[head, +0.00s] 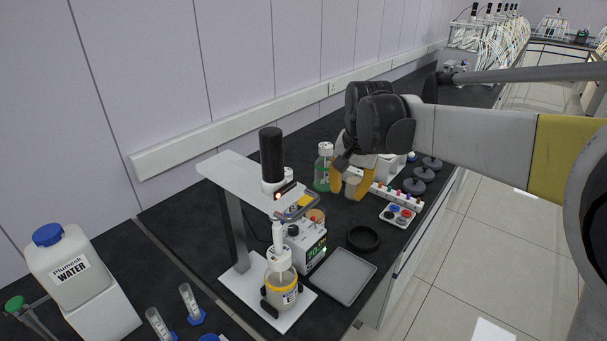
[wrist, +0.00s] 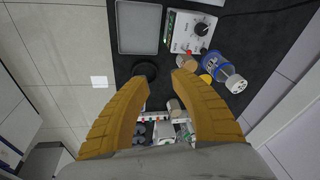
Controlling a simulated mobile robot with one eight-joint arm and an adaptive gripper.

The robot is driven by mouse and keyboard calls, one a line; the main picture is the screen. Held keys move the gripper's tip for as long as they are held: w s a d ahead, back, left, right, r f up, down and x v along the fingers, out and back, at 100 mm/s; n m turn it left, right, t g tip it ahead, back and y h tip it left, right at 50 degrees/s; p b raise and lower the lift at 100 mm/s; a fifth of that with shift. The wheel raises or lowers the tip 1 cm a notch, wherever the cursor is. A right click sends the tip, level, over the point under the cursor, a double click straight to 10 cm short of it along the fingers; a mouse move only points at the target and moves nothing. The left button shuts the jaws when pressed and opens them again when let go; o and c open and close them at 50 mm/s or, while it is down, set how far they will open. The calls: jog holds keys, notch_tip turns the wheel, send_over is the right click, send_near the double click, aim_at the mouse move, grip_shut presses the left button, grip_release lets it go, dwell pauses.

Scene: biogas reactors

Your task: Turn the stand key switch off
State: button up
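The stand (head: 237,222) is a white and grey frame with a black motor (head: 272,155) on its top arm, left of centre in the head view. A small orange-red light (head: 279,195) glows on the front of its head, beside a grey loop-shaped part (head: 300,206). The key switch itself is too small to make out, so its position cannot be told. A jar with a yellow band (head: 283,290) sits on the stand's base. My gripper (head: 349,191) has yellow fingers, open and apart, to the right of the stand head and beyond it. It also shows in the wrist view (wrist: 160,78), with nothing held.
A white box with a green display (head: 306,246), a grey tray (head: 338,276) and a black ring (head: 363,239) stand right of the stand. A green bottle (head: 323,168) is behind. A water canister (head: 78,280) stands left. The wall is behind the bench.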

jog(key=w+a+f+m+g+p, duration=0.1)
jog(key=w+a+m+g+p, duration=0.1)
jog(key=w+a+p, duration=0.55)
jog(key=shift+m+g+h, duration=0.3)
jog(key=shift+m+g, duration=0.3)
jog(key=shift+m, duration=0.1)
jog(key=w+a+f+p, duration=0.1)
jog(key=w+f, duration=0.1)
jog(key=f, duration=0.4)
jog(key=w+a+f+p, duration=0.1)
jog(key=f, duration=0.4)
jog(key=w+a+f+p, duration=0.1)
jog(key=w+a+f, duration=0.1)
jog(key=f, duration=0.4)
jog(key=shift+w+a+f, duration=0.1)
jog(key=shift+w+f, duration=0.2)
grip_shut()
